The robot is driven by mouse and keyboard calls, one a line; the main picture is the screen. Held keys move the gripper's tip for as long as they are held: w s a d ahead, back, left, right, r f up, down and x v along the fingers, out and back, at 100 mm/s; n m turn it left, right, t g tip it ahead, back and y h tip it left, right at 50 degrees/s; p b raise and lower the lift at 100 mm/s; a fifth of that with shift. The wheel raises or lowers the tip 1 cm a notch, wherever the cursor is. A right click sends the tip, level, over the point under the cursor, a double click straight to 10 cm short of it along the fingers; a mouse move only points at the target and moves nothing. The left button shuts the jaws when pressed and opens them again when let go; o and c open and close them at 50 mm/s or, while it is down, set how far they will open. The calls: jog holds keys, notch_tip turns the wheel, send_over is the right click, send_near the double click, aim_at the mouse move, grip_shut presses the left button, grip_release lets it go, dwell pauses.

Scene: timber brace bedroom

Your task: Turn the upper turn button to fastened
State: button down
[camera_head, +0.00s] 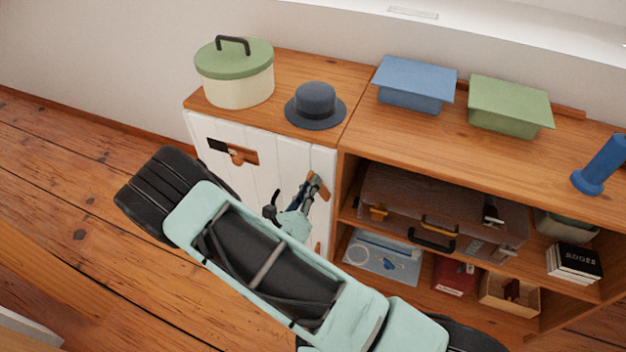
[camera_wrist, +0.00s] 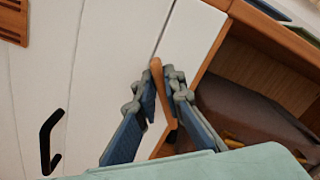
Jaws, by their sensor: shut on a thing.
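The white plank door (camera_head: 262,165) fronts the cabinet at the left end of the wooden unit. The upper turn button (camera_head: 320,185) is a small wooden bar near the door's right edge. In the wrist view the button (camera_wrist: 157,75) stands between the two fingers of my gripper (camera_wrist: 163,88), which are shut on it. It lies at a slant there, and the fingers hide part of it. In the head view my gripper (camera_head: 309,190) reaches the door's right edge. Another small wooden piece (camera_head: 317,248) shows lower on that edge.
A black handle (camera_wrist: 49,140) is on the door, left of my gripper. A wooden plate (camera_head: 240,154) is at the door's upper left. A pot (camera_head: 236,85) and a hat (camera_head: 316,103) stand on top. The open shelf at right holds a brown suitcase (camera_head: 400,195).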

jog(key=n+p, duration=0.1)
jog(key=n, duration=0.2)
jog(key=f+n+p, duration=0.1)
jog(key=n, duration=0.2)
jog(key=a+f+n+p, duration=0.1)
jog(key=n, duration=0.3)
jog(key=shift+w, duration=0.1)
jog(key=shift+d+n, duration=0.1)
jog(key=shift+n, duration=0.2)
jog(key=c, duration=2)
grip_release()
jog(key=v, duration=1.2)
